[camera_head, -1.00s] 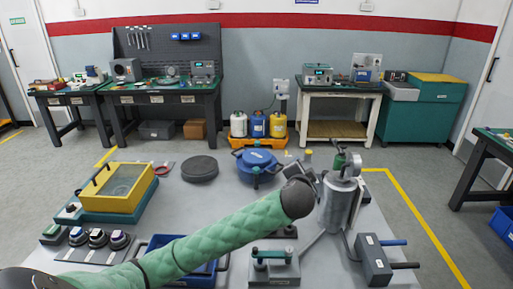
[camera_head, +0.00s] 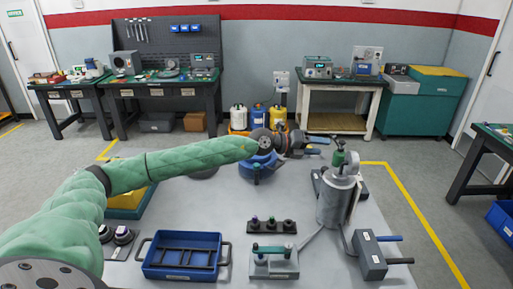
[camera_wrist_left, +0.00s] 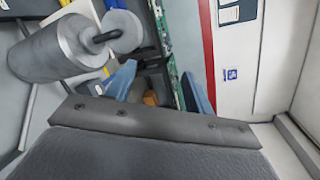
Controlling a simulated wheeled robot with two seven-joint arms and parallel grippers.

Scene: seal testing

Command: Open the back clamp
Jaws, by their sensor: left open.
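The blue round vessel (camera_head: 256,172) stands toward the back of the table in the head view. My left forearm and wrist cross in front of it and hide its upper part. I cannot make out a back clamp on it. My left gripper (camera_head: 318,146) is open and empty, pointing right, to the right of the vessel and above the table's back edge. Its two blue fingertips also show in the left wrist view (camera_wrist_left: 158,88), spread apart with nothing between them. My right gripper is not in view.
A grey metal cylinder (camera_head: 337,203) with a gauge stands just right of and below the gripper; it also shows in the wrist view (camera_wrist_left: 60,52). A blue tray (camera_head: 148,262), a small dark rack (camera_head: 269,228) and a block with handles (camera_head: 370,256) lie nearer.

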